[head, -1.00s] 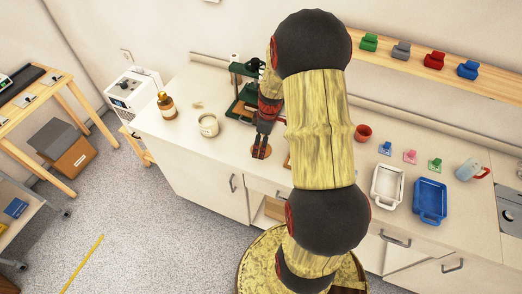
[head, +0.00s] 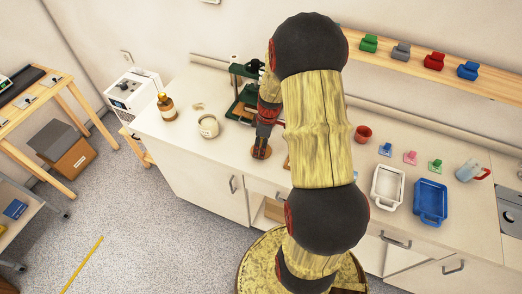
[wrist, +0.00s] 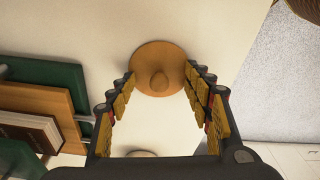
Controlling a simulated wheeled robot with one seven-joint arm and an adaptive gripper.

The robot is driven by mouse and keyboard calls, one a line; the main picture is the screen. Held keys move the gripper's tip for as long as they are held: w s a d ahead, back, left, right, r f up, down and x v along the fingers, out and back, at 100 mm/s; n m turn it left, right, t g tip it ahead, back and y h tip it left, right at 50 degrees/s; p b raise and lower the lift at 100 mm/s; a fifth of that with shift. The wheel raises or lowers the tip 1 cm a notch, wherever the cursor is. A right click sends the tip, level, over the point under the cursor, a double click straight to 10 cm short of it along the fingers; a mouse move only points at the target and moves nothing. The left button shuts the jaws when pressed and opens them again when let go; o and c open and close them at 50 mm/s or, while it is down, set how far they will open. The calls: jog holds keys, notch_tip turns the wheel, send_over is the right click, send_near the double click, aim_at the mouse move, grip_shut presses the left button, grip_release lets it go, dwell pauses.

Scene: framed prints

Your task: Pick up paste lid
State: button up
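The paste lid is an orange-brown disc with a round knob on top (wrist: 160,65), lying on the pale counter in the wrist view. In the head view the lid (head: 260,153) is near the counter's front edge, partly covered by my gripper (head: 262,143). In the wrist view my gripper (wrist: 161,75) is open, its two fingers on either side of the view with the lid centred beyond and between the tips. Nothing is held. Whether the fingertips touch the lid cannot be told. An open pale jar (head: 208,126) stands to the left.
A green rack (head: 240,108) with a brown block stands behind my gripper; it also shows at left in the wrist view (wrist: 45,75). A brown bottle (head: 166,107) stands far left. A red cup (head: 363,133), white tray (head: 387,186) and blue tray (head: 430,203) are right.

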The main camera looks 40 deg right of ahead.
jog(key=shift+s+f, duration=0.1)
jog(key=c, duration=0.5)
jog(key=shift+s+a, duration=0.1)
jog(key=shift+a, duration=0.05)
jog(key=shift+c, duration=0.8)
